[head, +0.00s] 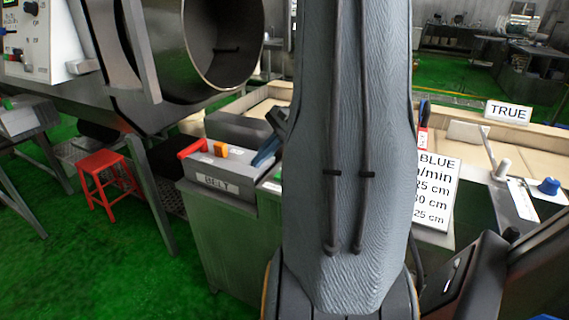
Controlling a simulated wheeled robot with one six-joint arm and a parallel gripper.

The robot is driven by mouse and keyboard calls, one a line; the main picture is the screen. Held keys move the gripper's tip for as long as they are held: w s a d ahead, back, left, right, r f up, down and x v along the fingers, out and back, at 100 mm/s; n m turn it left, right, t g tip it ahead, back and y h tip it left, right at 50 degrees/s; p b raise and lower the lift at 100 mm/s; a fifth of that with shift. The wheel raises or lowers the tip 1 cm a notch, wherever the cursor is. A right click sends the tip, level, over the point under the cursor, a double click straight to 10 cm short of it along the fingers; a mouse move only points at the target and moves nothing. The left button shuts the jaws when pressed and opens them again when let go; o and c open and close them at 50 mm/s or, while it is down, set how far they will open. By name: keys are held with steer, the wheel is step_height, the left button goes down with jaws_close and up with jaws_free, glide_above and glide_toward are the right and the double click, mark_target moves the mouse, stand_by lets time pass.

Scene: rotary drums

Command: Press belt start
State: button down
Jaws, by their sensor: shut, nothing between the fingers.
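A grey control box labelled BELT (217,182) stands left of my arm on a grey-green cabinet. A red part (192,149) and an orange part (220,151) sit on its top. A dark blue slanted piece (266,152) shows at its right end, with a dark grey piece above it at my arm's edge; I cannot tell what they belong to. A small green patch (272,186) shows at the box's right end, partly hidden by my arm. No button marked start can be read. My arm fills the middle of the view, and I cannot make out my gripper.
A large open metal drum (222,45) is at upper left. A red stool (103,180) stands on the green floor. A white sign with BLUE (437,190) and a TRUE sign (508,111) are at right. A blue knob (548,186) is at far right.

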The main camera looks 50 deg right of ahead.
steer(key=s+d+r+m+t+p, duration=0.1)
steer(key=d+r+m+t, duration=0.1)
steer(key=d, duration=0.6)
steer(key=shift+s+d+r+m+h+p, duration=0.3)
steer(key=shift+r+m, duration=0.2)
steer(key=shift+r, duration=0.25)
steer(key=shift+f+b, duration=3.05)
steer(key=shift+f, duration=1.35)
steer(key=shift+f, duration=0.15)
steer(key=shift+f+b, duration=0.3)
steer(key=shift+f+b, duration=0.35)
steer(key=shift+f, duration=0.15)
steer(key=shift+r, duration=0.15)
steer(key=shift+r+p, duration=0.65)
steer(key=shift+r, duration=0.15)
